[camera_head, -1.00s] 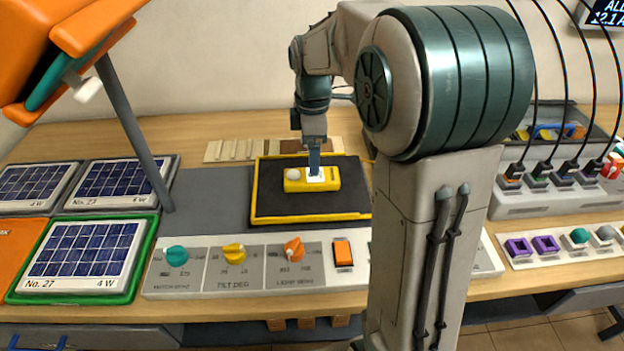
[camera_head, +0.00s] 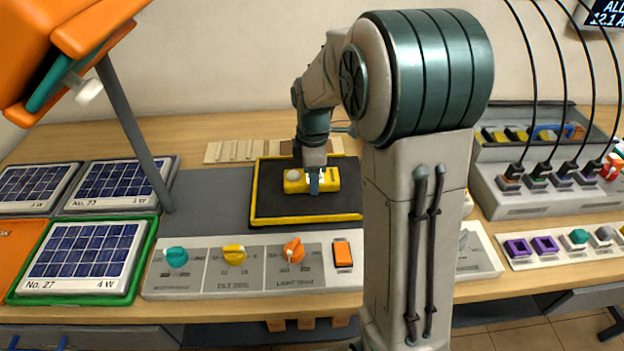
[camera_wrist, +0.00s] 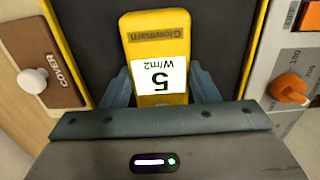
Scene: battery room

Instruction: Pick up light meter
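The light meter (camera_head: 328,181) is a yellow handheld block with a pale round sensor at its left end and a white display. It lies on a dark mat with a yellow rim (camera_head: 262,211). In the wrist view the meter (camera_wrist: 158,50) reads 5 W/m2, upside down. My gripper (camera_head: 313,190) is down at the meter, pointing downward. In the wrist view its two fingers (camera_wrist: 160,82) stand open, one on each side of the meter. Any gap to the meter's sides is very small, and contact cannot be made out. The meter's near end is hidden by my gripper.
A control panel with knobs (camera_head: 234,256) and an orange switch (camera_head: 342,254) runs along the front. Solar panels (camera_head: 85,259) stand at left. An orange lamp head on a grey post (camera_head: 135,130) overhangs the left. A brown cover with a white knob (camera_wrist: 32,80) lies beside the mat.

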